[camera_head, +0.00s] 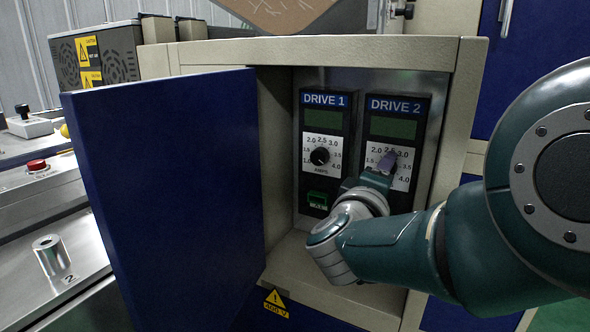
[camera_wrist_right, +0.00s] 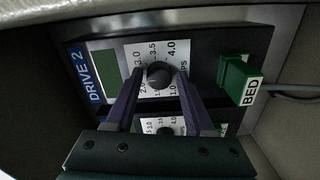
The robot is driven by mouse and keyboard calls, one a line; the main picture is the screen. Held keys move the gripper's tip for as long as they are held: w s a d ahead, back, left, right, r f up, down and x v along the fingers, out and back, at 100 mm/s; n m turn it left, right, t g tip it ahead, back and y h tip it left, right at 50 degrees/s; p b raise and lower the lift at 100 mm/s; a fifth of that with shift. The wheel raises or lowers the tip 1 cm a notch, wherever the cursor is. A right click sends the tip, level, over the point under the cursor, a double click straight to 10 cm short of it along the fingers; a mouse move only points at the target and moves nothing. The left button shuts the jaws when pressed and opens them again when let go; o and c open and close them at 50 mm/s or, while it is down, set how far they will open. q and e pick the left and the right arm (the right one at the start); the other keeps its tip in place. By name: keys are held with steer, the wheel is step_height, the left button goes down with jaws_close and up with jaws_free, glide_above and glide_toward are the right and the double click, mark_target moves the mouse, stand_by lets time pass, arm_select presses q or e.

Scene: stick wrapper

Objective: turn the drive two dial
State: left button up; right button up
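The drive two dial is a round black knob (camera_wrist_right: 158,74) on a white scale plate, on the module labelled DRIVE 2 (camera_head: 396,106) inside the open cabinet. In the head view my right gripper (camera_head: 386,162) is in front of this dial and hides its knob. In the right wrist view the two purple-grey fingers of my right gripper (camera_wrist_right: 159,80) are apart, one on each side of the knob. A small gap shows between each fingertip and the knob. The knob's exact pointer setting is hard to read. My left gripper is not in view.
The DRIVE 1 module with its dial (camera_head: 320,156) stands directly left of DRIVE 2. The blue cabinet door (camera_head: 165,200) is swung open to the left. A green connector (camera_wrist_right: 236,72) labelled BED, with a cable, is beside the dial. The cabinet frame (camera_head: 450,130) borders the opening.

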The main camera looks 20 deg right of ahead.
steer(key=shift+o, duration=1.1)
steer(key=shift+a+r, duration=0.1)
steer(key=p+v, duration=0.5)
steer(key=v, duration=0.4)
steer(key=shift+s+a, duration=0.25)
